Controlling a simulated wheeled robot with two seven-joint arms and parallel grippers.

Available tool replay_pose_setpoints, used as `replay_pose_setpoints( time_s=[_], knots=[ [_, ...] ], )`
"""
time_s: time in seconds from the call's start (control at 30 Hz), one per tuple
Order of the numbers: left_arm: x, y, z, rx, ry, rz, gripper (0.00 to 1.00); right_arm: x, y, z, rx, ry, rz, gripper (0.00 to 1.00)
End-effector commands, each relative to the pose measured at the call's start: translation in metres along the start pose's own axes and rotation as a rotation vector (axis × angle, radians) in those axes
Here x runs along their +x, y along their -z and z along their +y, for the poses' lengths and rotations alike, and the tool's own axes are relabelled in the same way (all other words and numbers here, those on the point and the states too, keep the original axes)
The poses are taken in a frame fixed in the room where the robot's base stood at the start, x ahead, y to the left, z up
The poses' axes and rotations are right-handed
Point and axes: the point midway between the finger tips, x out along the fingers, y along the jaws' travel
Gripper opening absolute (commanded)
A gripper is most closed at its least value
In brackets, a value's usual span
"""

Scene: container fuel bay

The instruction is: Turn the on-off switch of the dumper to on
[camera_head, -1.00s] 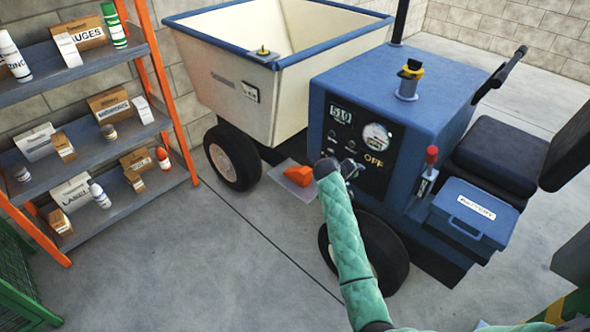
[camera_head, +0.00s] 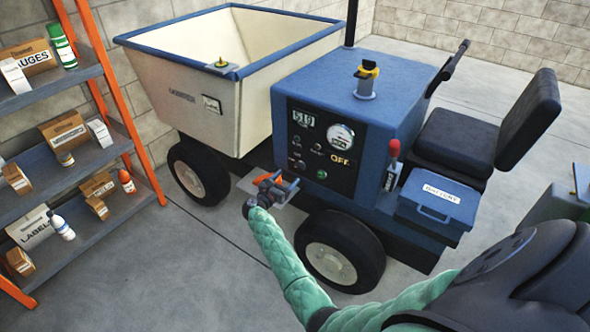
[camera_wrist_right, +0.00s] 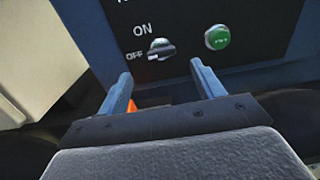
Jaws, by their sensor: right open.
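The dumper (camera_head: 395,98) is blue with a cream skip, and its black control panel (camera_head: 338,125) faces me. In the right wrist view the on-off switch (camera_wrist_right: 162,48) is a small grey knob, with ON printed above it and OFF at its left; its pointer is toward OFF. A round green button (camera_wrist_right: 217,37) is to its right. My right gripper (camera_head: 278,187) is open and empty, just below and in front of the panel. Its two fingers (camera_wrist_right: 162,82) show below the switch, apart from it. My left gripper is not in view.
Shelves (camera_head: 75,170) with boxes and bottles stand at the left. An orange wedge (camera_head: 262,179) lies on the dumper's step behind my gripper. A battery box (camera_head: 437,196), a red-topped lever (camera_head: 392,160) and the seat (camera_head: 455,140) are at the right. Concrete floor is free in front.

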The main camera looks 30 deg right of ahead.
Motion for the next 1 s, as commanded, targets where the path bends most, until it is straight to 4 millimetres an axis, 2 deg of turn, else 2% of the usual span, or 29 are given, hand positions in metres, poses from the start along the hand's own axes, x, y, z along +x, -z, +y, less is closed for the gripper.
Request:
replay_pose_setpoints(
  time_s=[0.53, 0.7, 1.0],
  knots=[
    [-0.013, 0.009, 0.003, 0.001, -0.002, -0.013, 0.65, 0.066, -0.001, -0.001, -0.003, 0.002, 0.000, 0.67],
    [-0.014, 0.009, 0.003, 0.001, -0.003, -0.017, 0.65, 0.076, -0.001, 0.000, -0.002, 0.002, 0.000, 0.67],
    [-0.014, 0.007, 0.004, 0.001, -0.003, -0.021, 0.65, 0.077, 0.000, 0.000, -0.002, 0.002, 0.000, 0.65]
  ],
)
